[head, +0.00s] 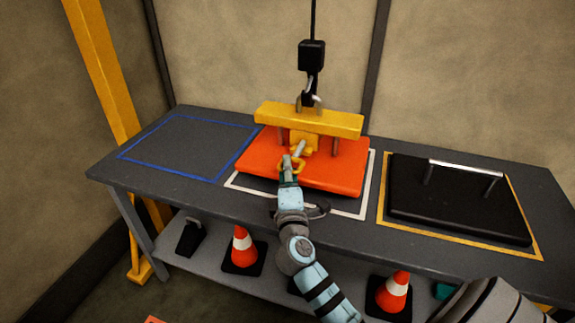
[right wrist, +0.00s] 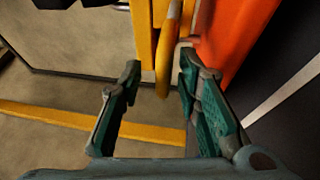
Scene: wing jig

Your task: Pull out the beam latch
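A yellow beam (head: 310,119) hangs level from a black hook (head: 309,92) over an orange slab (head: 335,168). The beam latch (head: 298,151) is a grey pin with a yellow ring handle at its near end, in front of a yellow block under the beam. My right gripper (head: 289,171) is at this ring. In the right wrist view, the yellow ring (right wrist: 170,60) hangs between the tips of my right gripper (right wrist: 160,75). The fingers are apart, with a visible gap on the left side; contact on the right is unclear. My left gripper is not in view.
The slab sits in a white outline on the dark table (head: 210,185). A blue-outlined area (head: 185,145) on the left is empty. A black plate with a silver handle (head: 455,205) lies on the right. Traffic cones (head: 243,248) stand on the shelf below.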

